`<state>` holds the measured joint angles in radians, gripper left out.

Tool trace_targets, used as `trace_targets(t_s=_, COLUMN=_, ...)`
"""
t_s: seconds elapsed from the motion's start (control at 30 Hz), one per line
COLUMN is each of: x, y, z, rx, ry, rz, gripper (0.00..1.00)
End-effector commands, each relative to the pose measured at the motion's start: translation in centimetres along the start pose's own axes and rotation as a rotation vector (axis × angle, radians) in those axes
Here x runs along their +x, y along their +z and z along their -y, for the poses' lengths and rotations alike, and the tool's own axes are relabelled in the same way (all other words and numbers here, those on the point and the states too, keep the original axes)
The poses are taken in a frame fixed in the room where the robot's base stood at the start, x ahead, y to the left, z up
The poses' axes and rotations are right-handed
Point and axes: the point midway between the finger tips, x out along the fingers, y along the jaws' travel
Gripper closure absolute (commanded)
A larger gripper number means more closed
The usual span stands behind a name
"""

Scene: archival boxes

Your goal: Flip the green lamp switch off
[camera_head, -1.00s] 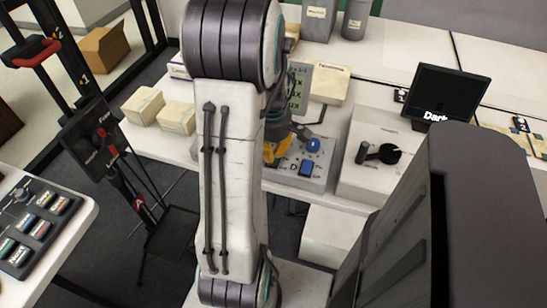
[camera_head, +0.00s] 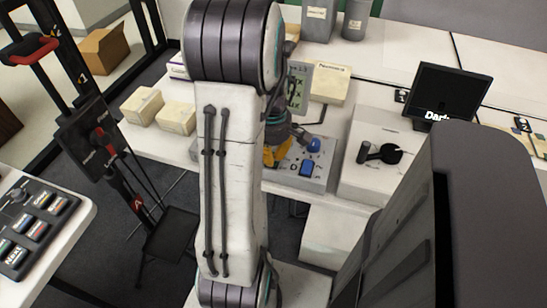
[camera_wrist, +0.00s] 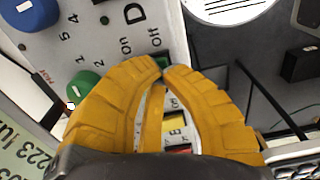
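In the wrist view a grey control panel (camera_wrist: 95,35) carries printed "On" and "Off" marks. A small green switch (camera_wrist: 160,55) shows beside the "Off" mark, partly hidden by my fingertips. My gripper (camera_wrist: 163,70) has two yellow fingers whose tips are together right at this green part; whether they touch it I cannot tell.
The panel also has a green knob (camera_wrist: 83,88) and a blue knob (camera_wrist: 30,12). A white box with a black handle (camera_head: 382,153) stands to its right, with a dark screen (camera_head: 447,92) behind. Cream boxes (camera_head: 176,117) lie to the left.

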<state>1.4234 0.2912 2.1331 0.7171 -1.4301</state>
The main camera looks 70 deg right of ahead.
Motion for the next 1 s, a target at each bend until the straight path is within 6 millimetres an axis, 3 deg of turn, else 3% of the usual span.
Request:
trace_targets(t_s=0.6, x=0.9, y=0.0, z=0.0, rx=0.0, ry=0.0, rz=0.0, gripper=1.0)
trace_targets(t_s=1.0, x=-0.4, y=0.0, z=0.0, rx=0.0, ry=0.0, rz=0.0, gripper=1.0)
